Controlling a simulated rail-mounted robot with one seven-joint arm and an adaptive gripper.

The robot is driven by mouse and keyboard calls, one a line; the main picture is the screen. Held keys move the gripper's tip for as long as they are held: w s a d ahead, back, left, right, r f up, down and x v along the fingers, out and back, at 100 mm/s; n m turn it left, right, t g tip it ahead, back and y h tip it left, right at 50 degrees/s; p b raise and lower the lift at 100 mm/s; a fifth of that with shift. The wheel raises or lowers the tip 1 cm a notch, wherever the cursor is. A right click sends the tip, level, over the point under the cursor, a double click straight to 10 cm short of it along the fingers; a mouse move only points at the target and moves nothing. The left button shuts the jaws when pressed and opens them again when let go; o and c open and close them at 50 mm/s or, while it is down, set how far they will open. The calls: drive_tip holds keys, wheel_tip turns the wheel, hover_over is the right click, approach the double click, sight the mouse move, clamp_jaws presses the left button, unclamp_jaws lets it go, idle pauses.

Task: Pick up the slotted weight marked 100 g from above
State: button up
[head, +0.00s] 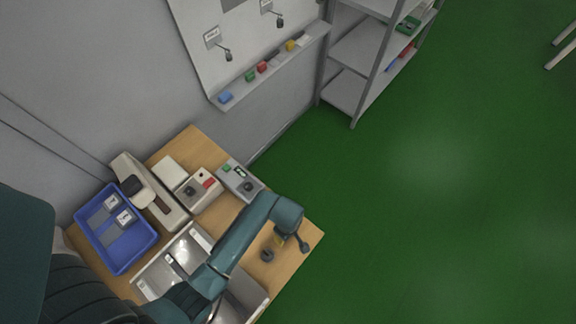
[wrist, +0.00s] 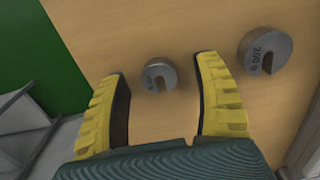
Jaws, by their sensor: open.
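A small grey slotted weight (wrist: 160,75) lies flat on the wooden table in the wrist view, its marking too small to read surely. A larger grey slotted weight marked 200 g (wrist: 266,54) lies to its right. My gripper (wrist: 163,66) is open, with one yellow finger on each side of the small weight in the picture; whether the fingers are at its height I cannot tell. In the head view my gripper (head: 280,242) is over the table's right part, and one dark weight (head: 267,255) shows beside it; the other weight is hidden there.
A metal tray (head: 143,285) lies left of my arm. Grey devices (head: 240,180) and a white balance-like unit line the back. The table ends close to my gripper, with green floor (head: 430,220) beyond.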

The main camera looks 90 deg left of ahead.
drive_tip(key=shift+f, duration=0.25)
clamp_jaws()
idle(0.3)
